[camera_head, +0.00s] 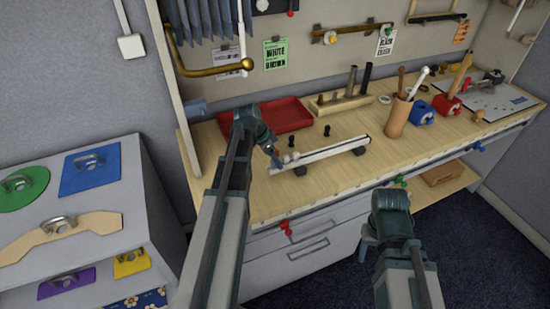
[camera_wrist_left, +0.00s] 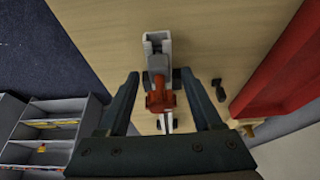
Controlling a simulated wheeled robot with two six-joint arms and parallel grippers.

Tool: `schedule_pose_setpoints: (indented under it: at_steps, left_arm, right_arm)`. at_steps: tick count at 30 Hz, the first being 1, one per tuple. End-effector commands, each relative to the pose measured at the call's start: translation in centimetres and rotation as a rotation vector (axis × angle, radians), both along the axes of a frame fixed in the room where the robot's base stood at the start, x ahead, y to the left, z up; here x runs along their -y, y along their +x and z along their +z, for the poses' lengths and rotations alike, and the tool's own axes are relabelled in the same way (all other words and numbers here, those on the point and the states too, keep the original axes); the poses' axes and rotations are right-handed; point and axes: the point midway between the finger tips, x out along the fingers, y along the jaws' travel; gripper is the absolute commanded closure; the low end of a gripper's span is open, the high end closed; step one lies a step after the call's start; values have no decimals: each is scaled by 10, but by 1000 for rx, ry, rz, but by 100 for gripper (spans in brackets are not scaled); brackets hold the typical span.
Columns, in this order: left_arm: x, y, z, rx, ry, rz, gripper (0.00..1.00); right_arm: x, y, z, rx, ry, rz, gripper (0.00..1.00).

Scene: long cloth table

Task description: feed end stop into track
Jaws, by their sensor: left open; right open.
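The pale track (camera_head: 330,149) lies on the wooden worktop on dark supports. Its grey grooved end shows in the left wrist view (camera_wrist_left: 157,45). A red-brown piece, which looks like the end stop (camera_wrist_left: 160,97), sits between the fingers of my left gripper (camera_wrist_left: 158,92), in line with the track. The fingers are open with a gap on both sides of it. In the head view my left gripper (camera_head: 274,158) is at the track's left end; whether the piece touches the track is unclear. My right gripper (camera_head: 388,205) is empty in front of the table, its fingertips mostly hidden.
A red tray (camera_head: 280,116) lies behind the track. Small dark pegs (camera_head: 327,130) stand behind the track. A wooden block with upright rods (camera_head: 342,103) and a tool cup (camera_head: 397,117) stand further right. A low cabinet (camera_head: 80,190) stands left. The worktop's front right is clear.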

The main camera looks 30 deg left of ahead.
Motion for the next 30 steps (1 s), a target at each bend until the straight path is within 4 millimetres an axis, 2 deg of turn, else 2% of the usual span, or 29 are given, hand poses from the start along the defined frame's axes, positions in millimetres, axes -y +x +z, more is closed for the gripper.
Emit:
schedule_pose_setpoints:
  at_steps: [8,24,30]
  left_arm:
    - [-6,-8,29,0,0,1,34]
    - [-27,-33,109,0,0,1,34]
    - [-33,-39,125,0,0,1,34]
  right_arm:
    - [0,0,29,0,0,0,47]
    - [0,0,109,0,0,3,47]
    - [0,0,125,0,1,-2,47]
